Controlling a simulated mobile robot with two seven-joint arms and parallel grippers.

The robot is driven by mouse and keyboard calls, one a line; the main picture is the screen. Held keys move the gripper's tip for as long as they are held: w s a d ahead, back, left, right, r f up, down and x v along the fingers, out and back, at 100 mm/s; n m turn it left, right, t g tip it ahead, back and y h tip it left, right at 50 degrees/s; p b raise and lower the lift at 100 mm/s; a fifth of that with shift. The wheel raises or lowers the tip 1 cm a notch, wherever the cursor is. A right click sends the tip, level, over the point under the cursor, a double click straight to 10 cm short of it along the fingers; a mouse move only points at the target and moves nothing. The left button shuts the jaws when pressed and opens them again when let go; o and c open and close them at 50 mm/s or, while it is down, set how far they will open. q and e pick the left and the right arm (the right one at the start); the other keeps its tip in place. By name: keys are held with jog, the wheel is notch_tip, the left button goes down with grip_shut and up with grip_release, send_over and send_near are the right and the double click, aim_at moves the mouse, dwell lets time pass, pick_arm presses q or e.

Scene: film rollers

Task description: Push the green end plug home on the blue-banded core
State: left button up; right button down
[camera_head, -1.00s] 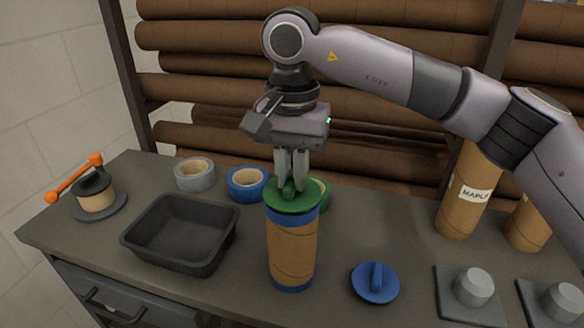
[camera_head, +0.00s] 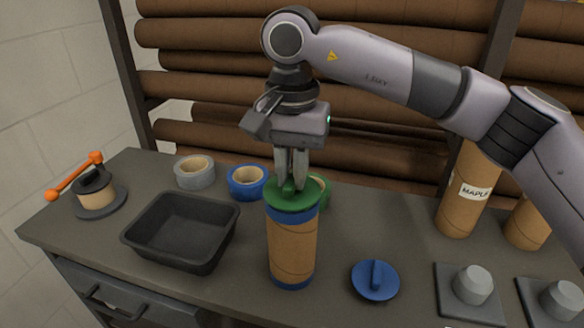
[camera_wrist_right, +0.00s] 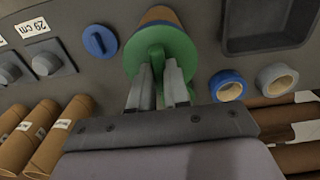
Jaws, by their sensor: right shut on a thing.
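The blue-banded core (camera_head: 292,248) stands upright on the bench, brown with a blue band at top and bottom. The green end plug (camera_head: 278,199) sits at its top end, its flange just above or against the upper blue band; I cannot tell if a gap remains. My right gripper (camera_head: 290,184) is directly above, pointing down, shut on the plug's raised green grip. In the right wrist view the green plug (camera_wrist_right: 178,48) covers the core's end, with the fingers (camera_wrist_right: 160,75) on either side of its grip. My left gripper is not in view.
A blue plug (camera_head: 375,281) lies right of the core. A black tray (camera_head: 133,238) is at left. Grey tape (camera_head: 195,173), blue tape (camera_head: 246,183) and green tape (camera_head: 322,190) lie behind. Grey pegs on plates (camera_head: 473,284) and brown tubes (camera_head: 468,195) are at right.

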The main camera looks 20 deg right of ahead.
jog(key=shift+f, duration=0.45)
dwell(1.1)
jog(key=shift+c, duration=2.3)
grip_release()
jog(key=shift+r, duration=0.1)
jog(key=shift+r, duration=0.1)
jog(key=shift+r+p, duration=2.45)
jog(key=shift+r, duration=0.95)
